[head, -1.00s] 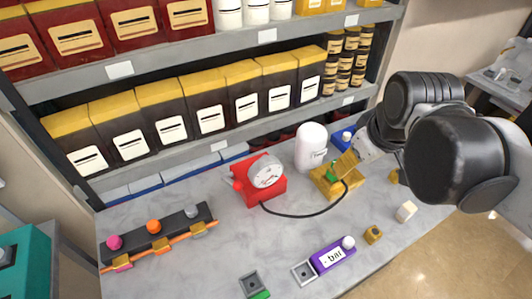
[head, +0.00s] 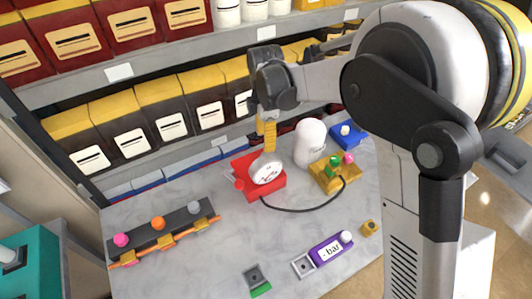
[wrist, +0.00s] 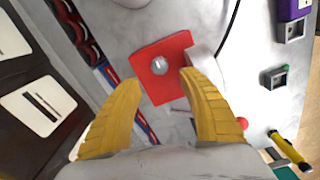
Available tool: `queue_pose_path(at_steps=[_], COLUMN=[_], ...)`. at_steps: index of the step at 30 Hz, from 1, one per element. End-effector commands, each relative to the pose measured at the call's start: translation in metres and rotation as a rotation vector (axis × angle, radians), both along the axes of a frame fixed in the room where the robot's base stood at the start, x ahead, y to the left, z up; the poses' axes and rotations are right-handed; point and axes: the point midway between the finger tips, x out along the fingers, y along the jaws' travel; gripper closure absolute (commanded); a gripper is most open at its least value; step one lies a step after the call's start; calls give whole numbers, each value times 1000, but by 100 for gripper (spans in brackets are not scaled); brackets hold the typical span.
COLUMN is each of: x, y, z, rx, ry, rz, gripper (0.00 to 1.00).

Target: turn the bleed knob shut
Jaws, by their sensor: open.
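A red block (head: 243,166) stands on the grey bench and carries a round white dial gauge (head: 267,169). In the wrist view, a small silver knob (wrist: 160,65) sits on top of the red block (wrist: 168,88); it looks like the bleed knob. In the head view it is hidden behind the gauge and my fingers. My gripper (head: 268,136) is above the red block. In the wrist view, my gripper (wrist: 160,84) has its yellow fingers wide apart, with the knob ahead of and between the tips, touching neither. The right finger partly covers the gauge's side.
A white cylinder (head: 309,143) and a yellow block (head: 335,179) with green and pink knobs stand to the right. A black cable (head: 300,211) runs along the bench. Shelves of boxes (head: 162,101) rise behind.

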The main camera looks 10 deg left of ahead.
Motion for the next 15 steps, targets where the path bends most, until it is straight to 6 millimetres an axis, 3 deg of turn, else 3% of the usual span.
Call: queue_pose_path(at_steps=[6, 15], x=[1, 0], y=[0, 0], z=[-48, -80], rx=[0, 0], ry=[-1, -1], rz=[-2, -3], gripper=[51, 51])
